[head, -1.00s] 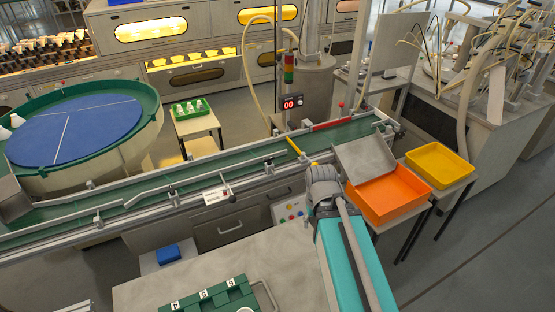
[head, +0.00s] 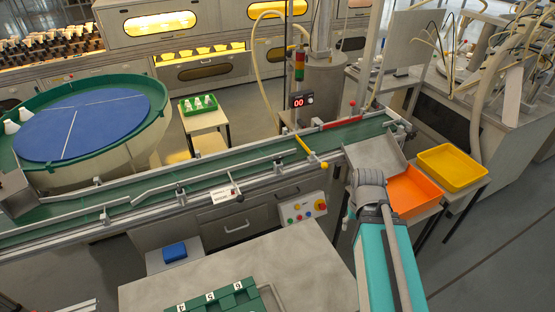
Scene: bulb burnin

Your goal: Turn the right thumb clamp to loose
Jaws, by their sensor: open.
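Small clamps with dark knobs sit along the near guide rail of the green conveyor (head: 150,209). One is at the left (head: 104,216), one near the middle (head: 180,194) and one further right (head: 277,166). A rod with a black knob (head: 238,196) stands out beside a white label. I cannot tell which is the task's right thumb clamp, or whether any is tight or loose. A yellow bar with a rounded end (head: 322,165) crosses the belt further right. My gripper is not in view; only my teal arm and grey joint show, at the lower right.
An orange bin (head: 414,196) and a yellow bin (head: 452,167) stand right of the conveyor. A button box (head: 303,208) is mounted on its near side. The grey table (head: 300,262) in front carries a green numbered block (head: 222,298). A blue box (head: 174,252) lies to its left.

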